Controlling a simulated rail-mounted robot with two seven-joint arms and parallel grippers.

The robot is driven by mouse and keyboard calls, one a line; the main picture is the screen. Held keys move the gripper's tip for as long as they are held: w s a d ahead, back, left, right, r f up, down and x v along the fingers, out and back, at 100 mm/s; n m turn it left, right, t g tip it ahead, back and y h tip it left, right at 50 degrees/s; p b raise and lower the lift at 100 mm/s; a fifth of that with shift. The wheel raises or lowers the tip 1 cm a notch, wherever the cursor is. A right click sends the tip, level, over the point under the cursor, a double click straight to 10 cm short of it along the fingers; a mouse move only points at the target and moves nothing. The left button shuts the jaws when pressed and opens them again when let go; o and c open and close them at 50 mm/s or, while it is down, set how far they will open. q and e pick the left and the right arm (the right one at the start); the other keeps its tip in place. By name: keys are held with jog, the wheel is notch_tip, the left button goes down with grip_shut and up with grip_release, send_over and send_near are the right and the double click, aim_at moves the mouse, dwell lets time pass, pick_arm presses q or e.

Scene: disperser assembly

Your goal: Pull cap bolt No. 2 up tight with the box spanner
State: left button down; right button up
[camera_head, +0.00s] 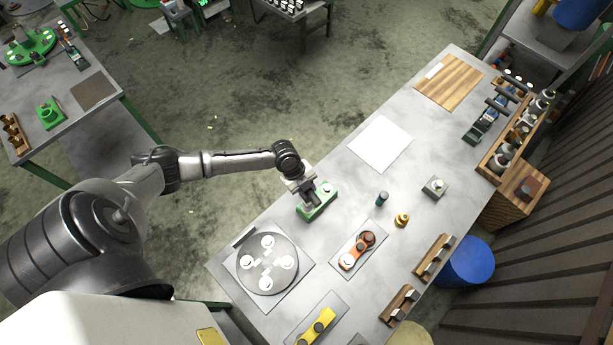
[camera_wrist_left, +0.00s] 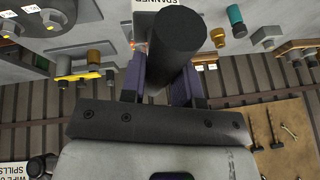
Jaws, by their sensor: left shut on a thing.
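My left gripper (camera_head: 299,186) is over the green stand (camera_head: 318,203) on the bench. In the left wrist view the gripper (camera_wrist_left: 168,85) is shut on a thick dark cylinder, which looks like the handle of the box spanner (camera_wrist_left: 185,40). A white label reading "SPANNER" (camera_wrist_left: 172,10) shows behind it. I cannot tell whether the spanner's lower end is clear of the stand. A round grey disc (camera_head: 247,277) with several white round pieces lies on a plate at the front left. I cannot tell which piece, if any, is cap bolt No. 2. My right gripper is not in view.
An orange part (camera_head: 347,260), a yellow part (camera_head: 316,327), a teal cylinder (camera_head: 381,198), a brass piece (camera_head: 402,219) and a grey block (camera_head: 435,187) stand on the bench. Wooden racks (camera_head: 433,257) line its right edge. A white sheet (camera_head: 380,144) lies farther back, with bare bench around it.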

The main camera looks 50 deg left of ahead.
pick_arm(q)
jog(key=shift+f+b, duration=1.6)
jog(key=shift+f, duration=0.05)
jog(key=shift+w, duration=0.1)
jog(key=shift+m+g, duration=0.6)
jog(key=shift+m, duration=0.9)
jog(key=shift+w+m+g, duration=0.1)
jog(key=shift+m+g, duration=0.9)
jog(key=shift+m, duration=1.2)
jog(key=m+g, duration=0.1)
jog(key=m, duration=0.1)
jog(key=shift+m, duration=0.3)
jog(key=shift+m+g+y, duration=0.7)
jog(key=shift+m+g, duration=0.1)
jog(key=shift+m, duration=1.3)
jog(key=shift+n, duration=0.3)
